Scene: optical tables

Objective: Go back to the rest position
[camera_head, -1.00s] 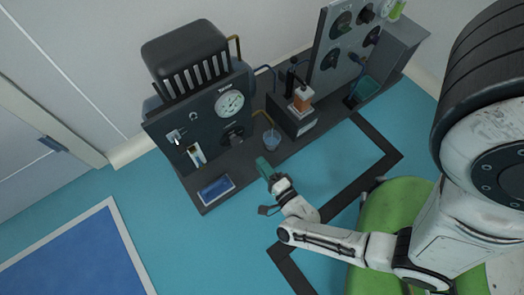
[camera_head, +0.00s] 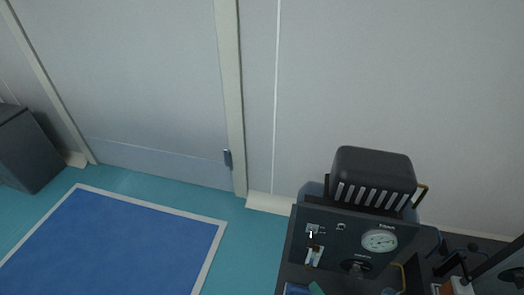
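My arm and gripper do not show in the current head view, apart from a possible trace at the bottom edge. There a small teal piece (camera_head: 316,288) pokes up beside a blue tray. It resembles the teal part seen at my gripper's tip earlier, but I cannot tell whether it is my gripper's or something it holds. Whether the gripper is open or shut is hidden below the picture.
A dark instrument panel with a round gauge (camera_head: 379,241) and a black vented box (camera_head: 372,175) stands at lower right, partly cut off. A blue floor mat (camera_head: 110,245) with a white border lies at left. A grey cabinet (camera_head: 28,150) stands far left. Teal floor is clear between mat and panel.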

